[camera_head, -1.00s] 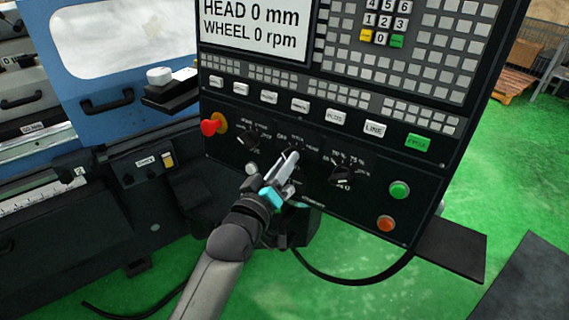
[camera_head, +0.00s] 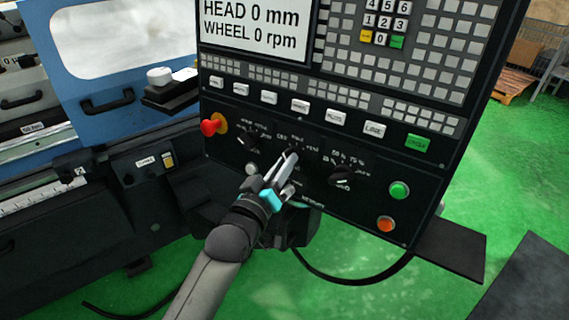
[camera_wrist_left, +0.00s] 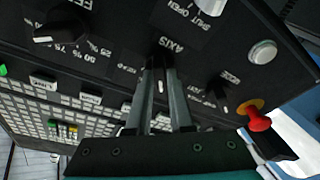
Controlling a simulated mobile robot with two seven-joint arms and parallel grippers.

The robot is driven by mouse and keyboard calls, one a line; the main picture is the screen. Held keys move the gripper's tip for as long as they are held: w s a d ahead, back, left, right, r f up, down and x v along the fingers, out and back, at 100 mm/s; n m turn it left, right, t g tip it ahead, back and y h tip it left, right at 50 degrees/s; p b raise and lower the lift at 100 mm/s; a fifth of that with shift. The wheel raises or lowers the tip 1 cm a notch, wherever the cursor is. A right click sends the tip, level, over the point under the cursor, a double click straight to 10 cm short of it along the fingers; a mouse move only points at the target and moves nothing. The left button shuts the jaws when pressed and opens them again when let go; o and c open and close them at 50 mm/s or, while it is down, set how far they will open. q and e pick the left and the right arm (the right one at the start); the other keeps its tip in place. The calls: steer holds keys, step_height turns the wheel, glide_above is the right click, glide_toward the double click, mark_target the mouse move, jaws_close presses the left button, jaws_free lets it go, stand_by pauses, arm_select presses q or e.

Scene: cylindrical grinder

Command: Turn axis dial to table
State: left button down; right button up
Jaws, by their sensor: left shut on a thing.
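The axis dial (camera_wrist_left: 160,48) is a black knob with a white mark on the dark control panel, beside the printed word AXIS in the left wrist view. My left gripper (camera_head: 290,157) reaches up to it from below. Its two grey fingers (camera_wrist_left: 160,68) are shut on the dial, one on each side, and hide much of it in the head view. The dial's exact pointing direction cannot be read. My right gripper is not in view.
Another black dial (camera_head: 341,178) is to the right and one (camera_head: 250,138) to the left. A red emergency knob (camera_head: 212,125) sits at the panel's left edge. Green (camera_head: 399,190) and orange (camera_head: 386,224) buttons are at the right. A black cable (camera_head: 345,279) hangs below.

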arm_select(q)
steer(key=m+h, duration=0.1)
steer(key=m, duration=0.3)
steer(key=m+h, duration=0.1)
steer(key=m, duration=0.2)
steer(key=shift+a+m+g+p, duration=0.1)
steer(key=shift+m+g+p, duration=0.3)
stand_by(0.3)
steer(key=c, duration=0.8)
jaws_free()
steer(key=v, duration=1.5)
steer(key=shift+a+f+b, duration=0.15)
steer(key=shift+f+b, duration=0.05)
steer(key=shift+b, duration=0.15)
